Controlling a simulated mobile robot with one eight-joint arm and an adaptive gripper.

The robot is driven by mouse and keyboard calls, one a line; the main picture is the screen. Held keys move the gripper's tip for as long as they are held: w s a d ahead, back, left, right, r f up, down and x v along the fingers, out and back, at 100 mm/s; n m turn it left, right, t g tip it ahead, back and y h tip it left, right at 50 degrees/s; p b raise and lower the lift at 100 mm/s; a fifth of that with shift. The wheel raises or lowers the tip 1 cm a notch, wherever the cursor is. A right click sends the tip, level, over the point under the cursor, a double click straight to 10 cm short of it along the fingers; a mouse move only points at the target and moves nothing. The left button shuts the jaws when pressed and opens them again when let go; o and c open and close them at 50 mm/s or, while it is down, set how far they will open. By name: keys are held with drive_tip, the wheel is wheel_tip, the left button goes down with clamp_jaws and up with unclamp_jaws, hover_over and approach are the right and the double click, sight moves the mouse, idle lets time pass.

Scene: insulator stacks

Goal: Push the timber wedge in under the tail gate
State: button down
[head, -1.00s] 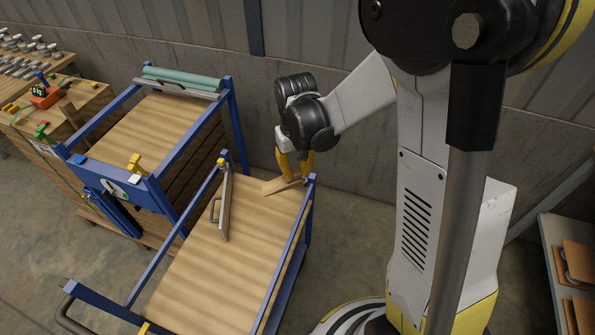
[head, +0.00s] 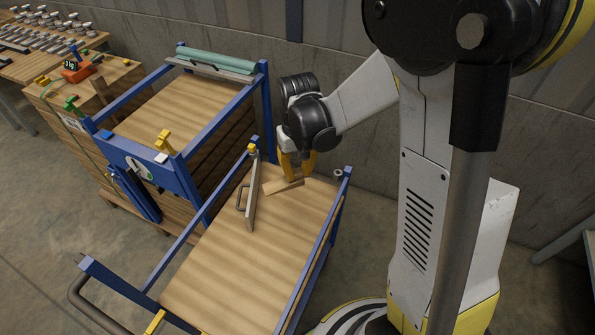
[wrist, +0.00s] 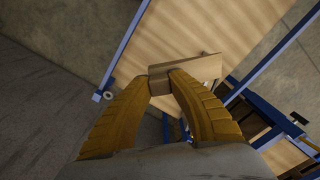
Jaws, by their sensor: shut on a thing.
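The tail gate (head: 251,200) is a wooden panel with a metal handle, standing up across the trolley deck in the head view. The timber wedge (head: 286,187) is a pale wooden piece low over the deck, just right of the gate. Its thin end points at the gate and is close to it; I cannot tell whether they touch. My gripper (head: 296,175), with yellow fingers, is shut on the wedge's thick end. In the wrist view, the wedge (wrist: 203,69) sticks out to the right from between the fingertips (wrist: 162,78). The gate's lower edge is not clear there.
The trolley deck (head: 245,270) has blue side rails (head: 322,240) and corner posts. Another blue-framed trolley (head: 190,112) with a green roll stands behind left. A bench (head: 75,85) with tools is farther left. The deck in front of the gate is clear.

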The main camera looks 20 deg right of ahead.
drive_tip(key=shift+w+f+m+b, duration=0.75)
drive_tip(key=shift+w+f+b, duration=0.95)
drive_tip(key=shift+f, duration=2.85)
drive_tip(key=shift+w+f+m+b, duration=0.7)
drive_tip(key=shift+w+f+b, duration=1)
drive_tip(key=shift+f, duration=2.9)
drive_tip(key=shift+w+f+m+b, duration=0.75)
drive_tip(key=shift+w+f+b, duration=0.95)
drive_tip(key=shift+f, duration=2.85)
drive_tip(key=shift+s+a+f, duration=0.15)
drive_tip(key=shift+w+a, duration=0.3)
drive_tip(key=shift+a, duration=0.5)
drive_tip(key=shift+w+a, duration=0.1)
drive_tip(key=shift+a, duration=0.15)
drive_tip(key=shift+w+a, duration=0.25)
drive_tip(key=shift+a, duration=0.4)
drive_tip(key=shift+w+a, duration=0.25)
drive_tip(key=shift+a, duration=0.4)
